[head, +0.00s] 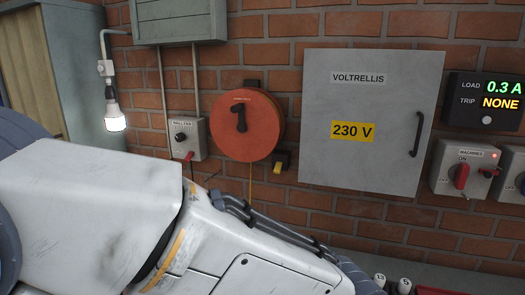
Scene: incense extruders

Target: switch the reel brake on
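A thin yellow cord (250,183) hangs below the reel and goes behind my arm. My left arm crosses the lower part of the head view in front of the wall. Neither of my grippers can be made out.
A grey cabinet (366,82) labelled "VOLTRELLIS" and "230 V" is shut. A switch box (194,139) with a red lever is left of the reel. A "MACHINES" switch (462,172) and a load display (487,103) are at the right. A lit bulb (115,121) hangs at the left.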

